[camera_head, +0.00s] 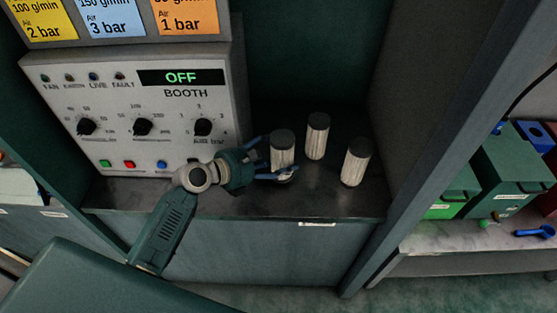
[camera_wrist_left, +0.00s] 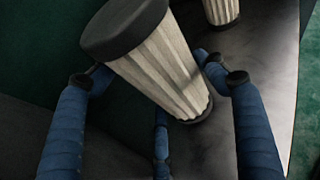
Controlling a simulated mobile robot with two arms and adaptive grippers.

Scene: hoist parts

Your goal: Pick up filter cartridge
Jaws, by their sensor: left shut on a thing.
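Three filter cartridges with pleated white bodies and dark caps stand at the right of the booth shelf in the head view. My left gripper (camera_head: 277,158) is shut on the leftmost filter cartridge (camera_head: 282,158), with blue fingers on both sides of it. In the left wrist view this cartridge (camera_wrist_left: 162,70) appears tilted between the fingers of the left gripper (camera_wrist_left: 160,85). Whether its base touches the shelf is unclear. A second cartridge (camera_head: 316,138) stands behind to the right, and a third (camera_head: 355,163) stands further right. My right gripper is not in view.
The control panel (camera_head: 150,110) with knobs and an OFF display stands left of the cartridges. A grey side wall (camera_head: 412,95) bounds the shelf (camera_head: 335,205) on the right. Green bins (camera_head: 510,165) and a blue scoop (camera_head: 535,231) are on the bench beyond it.

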